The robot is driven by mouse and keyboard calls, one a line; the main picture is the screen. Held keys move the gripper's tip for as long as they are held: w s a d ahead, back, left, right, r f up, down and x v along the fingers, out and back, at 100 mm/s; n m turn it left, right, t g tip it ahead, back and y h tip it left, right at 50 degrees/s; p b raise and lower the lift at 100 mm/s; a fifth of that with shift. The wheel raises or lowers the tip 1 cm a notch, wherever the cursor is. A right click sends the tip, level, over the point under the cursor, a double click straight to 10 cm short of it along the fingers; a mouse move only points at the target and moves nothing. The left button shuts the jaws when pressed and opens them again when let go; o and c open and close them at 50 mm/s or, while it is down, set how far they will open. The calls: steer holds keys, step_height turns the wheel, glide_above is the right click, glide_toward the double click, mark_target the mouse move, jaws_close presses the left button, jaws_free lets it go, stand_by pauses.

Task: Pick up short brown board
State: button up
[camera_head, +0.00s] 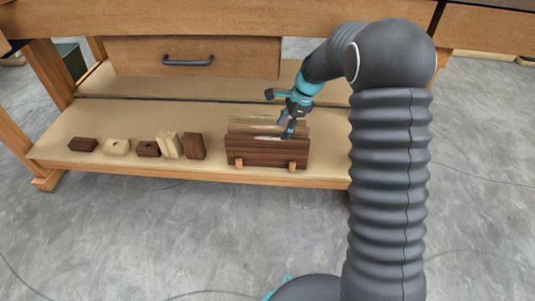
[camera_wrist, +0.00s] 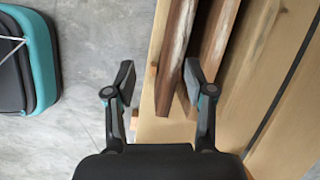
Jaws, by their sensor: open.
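Dark brown boards stand on edge in a row on the bench's lower shelf. The front brown board (camera_head: 265,152) faces me behind two small pegs, and it also shows in the wrist view (camera_wrist: 176,50). A second brown board (camera_wrist: 217,38) stands just behind it. I cannot tell which is the short one. My gripper (camera_head: 287,129) is over the right part of the row. In the wrist view my gripper (camera_wrist: 159,88) is open and empty. Its right finger overlaps the boards in the picture, and its left finger is over the floor.
Several small wooden blocks (camera_head: 147,149) lie or stand on the shelf (camera_head: 215,118) to the left. A drawer (camera_head: 240,57) with a dark handle hangs above the shelf. Lighter boards (camera_head: 265,122) stand behind the brown ones.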

mark_target(264, 148)
steer(key=w+m, duration=0.1)
steer(key=w+a+f+m, duration=0.1)
steer(key=shift+w+a+m, duration=0.15)
steer(key=shift+w+m, duration=0.15)
steer(key=shift+a+f+y, duration=0.15)
steer(key=shift+f+y, duration=0.1)
steer(key=shift+y, duration=0.05)
steer(key=b+x, duration=0.1)
steer(key=x, duration=1.2)
steer(key=shift+w+f+b, duration=0.1)
steer(key=shift+w+b, duration=0.05)
steer(key=shift+b, duration=0.25)
jaws_close()
